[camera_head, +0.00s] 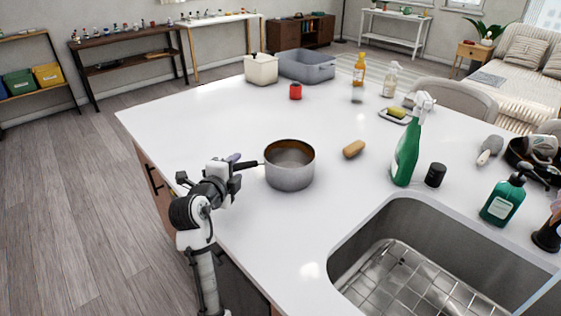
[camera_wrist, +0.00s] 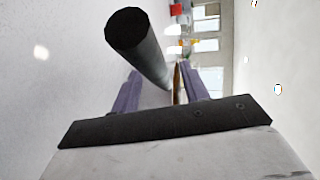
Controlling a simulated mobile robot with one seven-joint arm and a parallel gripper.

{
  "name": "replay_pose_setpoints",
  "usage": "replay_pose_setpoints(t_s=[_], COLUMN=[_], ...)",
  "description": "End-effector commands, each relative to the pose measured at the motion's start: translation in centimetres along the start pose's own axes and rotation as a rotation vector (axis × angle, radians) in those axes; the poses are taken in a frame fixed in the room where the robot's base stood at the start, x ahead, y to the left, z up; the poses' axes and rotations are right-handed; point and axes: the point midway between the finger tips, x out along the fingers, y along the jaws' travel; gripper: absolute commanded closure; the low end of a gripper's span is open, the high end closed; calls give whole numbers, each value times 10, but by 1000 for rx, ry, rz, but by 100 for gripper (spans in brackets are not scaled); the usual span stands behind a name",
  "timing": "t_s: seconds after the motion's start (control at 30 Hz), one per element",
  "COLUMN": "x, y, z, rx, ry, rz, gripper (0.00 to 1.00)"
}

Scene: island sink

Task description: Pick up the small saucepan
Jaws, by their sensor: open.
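The small saucepan (camera_head: 289,172) is a steel pot with a brownish inside, standing upright on the white island counter. Its dark handle (camera_head: 247,165) points left towards my gripper (camera_head: 236,161). My gripper is open at the handle, near the counter's left edge. In the wrist view the handle (camera_wrist: 142,45) runs from its dark round end down towards the space between the two purple fingers of my gripper (camera_wrist: 160,88). I cannot tell whether the fingers touch it. The pot body is mostly hidden in that view.
A wooden-coloured brush or roll (camera_head: 354,149) lies right of the pan. A green spray bottle (camera_head: 407,150) and a black jar (camera_head: 436,175) stand further right. The sink (camera_head: 430,255) opens at front right.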

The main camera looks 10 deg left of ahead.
Motion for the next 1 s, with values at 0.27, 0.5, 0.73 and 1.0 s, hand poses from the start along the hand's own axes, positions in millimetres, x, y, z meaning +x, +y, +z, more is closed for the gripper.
replay_pose_setpoints(t_s=[0.27,0.5,0.73,1.0], x=[15,15,15,14], y=[0,0,0,-2], z=[0,0,0,0], rx=[1,1,1,0], ry=[0,0,0,0], rz=[-2,-1,-1,-5], gripper=[55,72,100,100])
